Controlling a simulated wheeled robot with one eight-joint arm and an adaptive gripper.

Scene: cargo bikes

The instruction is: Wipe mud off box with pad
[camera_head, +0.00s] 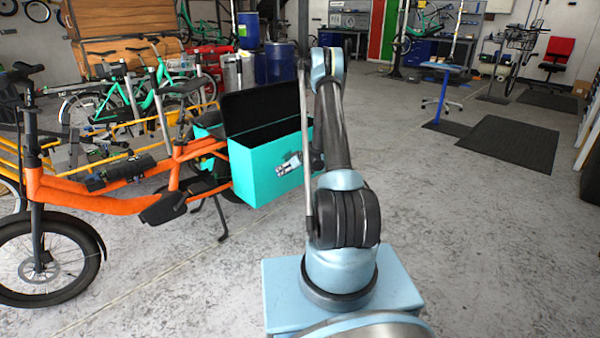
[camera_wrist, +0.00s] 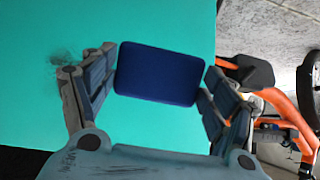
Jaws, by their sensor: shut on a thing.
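A turquoise cargo box (camera_head: 255,178) with a raised black lid hangs on the side of the orange cargo bike. Its flat face (camera_wrist: 180,25) fills much of the wrist view. A dark, smeared mud mark (camera_wrist: 66,56) shows on that face, left of the pad and partly behind the left finger. My gripper (camera_wrist: 158,76) is shut on a dark blue pad (camera_wrist: 157,73), held between both fingertips in front of the face. I cannot tell whether the pad touches the box. In the head view, my arm hides part of the box, and the pad cannot be made out.
The orange bike (camera_head: 110,195) stands left of my base, its front wheel (camera_head: 45,262) nearest. Its orange frame (camera_wrist: 285,105) also shows at the right of the wrist view. Green bikes and blue drums (camera_head: 280,62) stand behind. The floor (camera_head: 480,240) to the right is clear, with black mats (camera_head: 512,142) farther off.

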